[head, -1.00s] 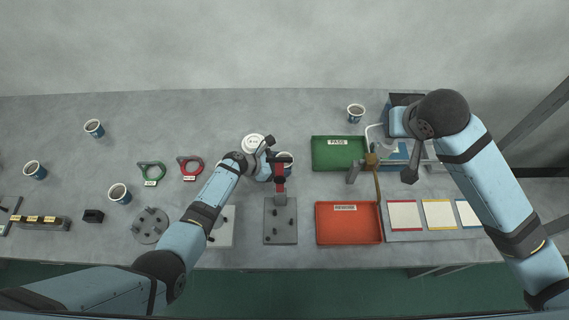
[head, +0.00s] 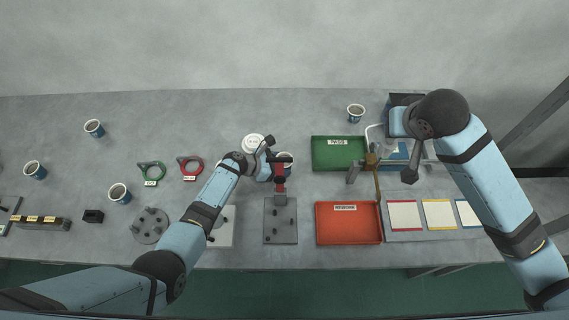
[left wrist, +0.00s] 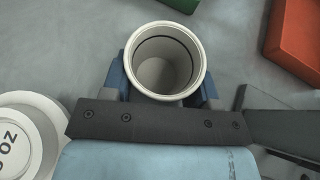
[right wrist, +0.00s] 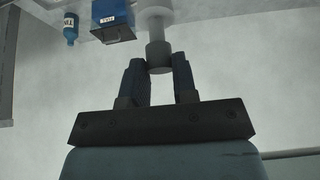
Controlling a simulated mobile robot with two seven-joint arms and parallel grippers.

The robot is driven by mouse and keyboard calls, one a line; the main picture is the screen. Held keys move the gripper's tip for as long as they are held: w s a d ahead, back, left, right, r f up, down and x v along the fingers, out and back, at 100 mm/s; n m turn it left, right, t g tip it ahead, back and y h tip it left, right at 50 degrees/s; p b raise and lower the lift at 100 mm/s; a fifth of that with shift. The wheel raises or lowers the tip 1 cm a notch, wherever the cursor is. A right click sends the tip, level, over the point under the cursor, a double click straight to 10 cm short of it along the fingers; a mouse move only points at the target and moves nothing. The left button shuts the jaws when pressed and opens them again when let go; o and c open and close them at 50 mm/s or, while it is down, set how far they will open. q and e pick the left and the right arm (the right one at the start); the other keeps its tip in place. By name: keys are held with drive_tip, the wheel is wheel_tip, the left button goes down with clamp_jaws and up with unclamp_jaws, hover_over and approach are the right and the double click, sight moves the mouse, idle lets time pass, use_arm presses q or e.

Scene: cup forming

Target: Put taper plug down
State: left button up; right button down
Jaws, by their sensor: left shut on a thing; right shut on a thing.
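The taper plug, seemingly the grey stepped cylinder (right wrist: 157,52), is between the fingers of my right gripper (right wrist: 158,68) in the right wrist view. Its wide end points away from the gripper. My right gripper is shut on it. My left gripper (left wrist: 165,88) is shut around a cup (left wrist: 165,60), whose open mouth faces the left wrist camera. In the head view the cup (head: 286,157) is near the middle of the table, partly covered by the gripper.
A green PASS tray (head: 325,152) and a red tray (head: 348,225) lie right of the cup. Colour-edged cards (head: 438,214) lie at the right. A blue labelled box (right wrist: 112,20) and a blue bottle (right wrist: 71,28) show in the right wrist view. Several cups stand left.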

drive_tip(key=w+a+f+n+g+y, duration=0.35)
drive_tip(key=w+f+n, duration=0.35)
drive_tip(key=f+n, duration=0.25)
drive_tip(key=w+a+f+n+g+y, duration=0.2)
drive_tip(key=w+a+f+n+g, duration=0.15)
drive_tip(key=w+f+n, duration=0.6)
drive_tip(key=s+a+r+n, duration=0.1)
drive_tip(key=s+a, duration=0.2)
drive_tip(key=a, duration=0.5)
drive_tip(key=s+a+r+n, duration=0.1)
drive_tip(key=s+a, duration=0.2)
drive_tip(key=a, duration=0.5)
wheel_tip(320, 180, down, 7)
drive_tip(key=shift+a+f, duration=0.15)
drive_tip(key=shift+a, duration=0.05)
